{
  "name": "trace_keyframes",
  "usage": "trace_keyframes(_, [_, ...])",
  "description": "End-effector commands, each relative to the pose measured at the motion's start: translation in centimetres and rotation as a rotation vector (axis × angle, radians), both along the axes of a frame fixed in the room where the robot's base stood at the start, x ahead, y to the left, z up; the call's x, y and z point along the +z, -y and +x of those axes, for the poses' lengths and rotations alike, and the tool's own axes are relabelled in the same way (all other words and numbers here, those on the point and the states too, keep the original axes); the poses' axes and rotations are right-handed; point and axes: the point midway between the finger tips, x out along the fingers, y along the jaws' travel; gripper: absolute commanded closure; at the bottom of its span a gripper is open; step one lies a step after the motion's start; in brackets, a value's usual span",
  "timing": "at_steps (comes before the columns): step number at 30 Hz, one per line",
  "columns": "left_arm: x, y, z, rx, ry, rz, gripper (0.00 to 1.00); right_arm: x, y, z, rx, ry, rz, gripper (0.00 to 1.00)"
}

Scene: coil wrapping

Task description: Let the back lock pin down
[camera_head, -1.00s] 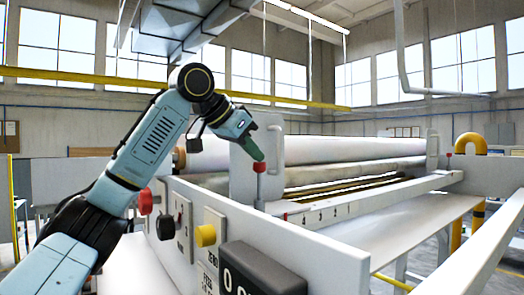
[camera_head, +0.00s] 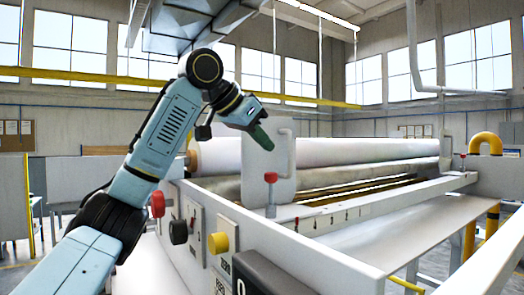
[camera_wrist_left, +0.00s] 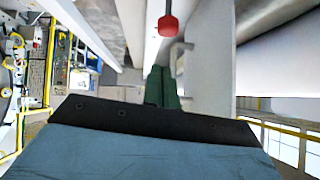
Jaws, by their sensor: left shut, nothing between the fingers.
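A lock pin with a red knob (camera_head: 271,177) stands upright on a thin stem beside the near white end plate (camera_head: 262,160) of the machine. A second red-topped pin (camera_head: 463,156) is at the far end; I cannot tell which of the two is called the back one. My left gripper (camera_head: 264,142) is shut and empty, its green fingers pointing down to the right, above the near knob with a clear gap. In the left wrist view the shut fingers (camera_wrist_left: 162,88) show with the red knob (camera_wrist_left: 168,26) beyond their tips. My right gripper is not in view.
A control panel in front carries a red button (camera_head: 158,204), a black knob (camera_head: 178,232) and a yellow knob (camera_head: 218,242). A large white roll (camera_head: 330,152) runs behind the end plate. The air above is free.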

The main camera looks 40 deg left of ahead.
Motion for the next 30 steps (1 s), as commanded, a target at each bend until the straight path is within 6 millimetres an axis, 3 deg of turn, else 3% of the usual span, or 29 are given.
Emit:
trace_keyframes(6, [3.2, -1.0, -4.1, 0.002, 0.006, -0.002, 1.00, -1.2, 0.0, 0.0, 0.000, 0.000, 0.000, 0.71])
trace_keyframes(12, [5.1, -1.5, -6.2, 0.003, 0.004, -0.001, 1.00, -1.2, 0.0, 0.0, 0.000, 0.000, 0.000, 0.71])
trace_keyframes(30, [5.7, -1.6, -6.9, 0.002, 0.003, -0.001, 1.00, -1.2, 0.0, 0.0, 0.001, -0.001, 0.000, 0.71])
